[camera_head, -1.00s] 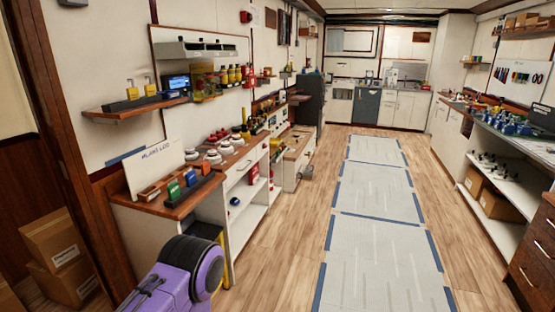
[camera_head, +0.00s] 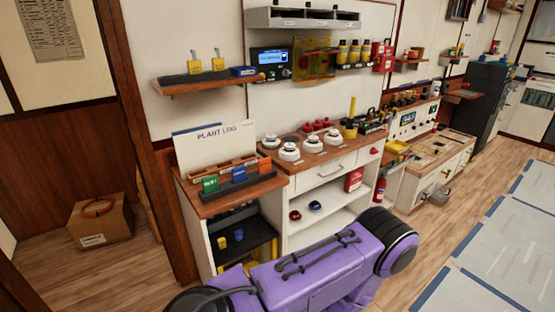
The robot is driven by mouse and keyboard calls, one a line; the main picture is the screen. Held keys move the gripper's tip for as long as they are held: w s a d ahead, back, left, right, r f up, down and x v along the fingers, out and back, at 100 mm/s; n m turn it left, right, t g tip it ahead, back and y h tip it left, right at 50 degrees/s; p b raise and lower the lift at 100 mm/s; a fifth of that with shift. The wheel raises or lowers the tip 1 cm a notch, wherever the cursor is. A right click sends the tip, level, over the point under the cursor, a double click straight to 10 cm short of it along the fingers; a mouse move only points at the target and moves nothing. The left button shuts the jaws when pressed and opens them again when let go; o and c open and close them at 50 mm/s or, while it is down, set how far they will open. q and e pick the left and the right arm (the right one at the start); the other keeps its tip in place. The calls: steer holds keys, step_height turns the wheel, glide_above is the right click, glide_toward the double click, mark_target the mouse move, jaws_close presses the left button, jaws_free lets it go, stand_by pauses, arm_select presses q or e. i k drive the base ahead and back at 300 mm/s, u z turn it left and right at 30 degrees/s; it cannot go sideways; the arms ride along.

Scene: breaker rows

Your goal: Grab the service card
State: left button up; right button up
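A dark rack (camera_head: 245,187) on the near end of the wooden counter holds a green card or tag (camera_head: 210,184), a blue one (camera_head: 239,174) and an orange one (camera_head: 265,165). Their lettering is too small to read, so I cannot tell which, if any, is the service card. A wooden slotted holder (camera_head: 222,171) stands just behind them, in front of a white board marked PLANT LOG (camera_head: 225,140). My purple arm crosses the bottom of the view, below and in front of the counter. Neither gripper shows.
White round detectors (camera_head: 289,151) and red items stand along the counter. A wall shelf (camera_head: 215,83) carries two yellow padlocks. Open shelves (camera_head: 325,219) lie under the counter. A cardboard box (camera_head: 100,220) sits on the floor at left. Open floor lies at right.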

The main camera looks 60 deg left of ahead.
mark_target(265, 165)
steer(key=u, duration=0.5)
steer(key=i, duration=1)
steer(key=u, duration=0.8)
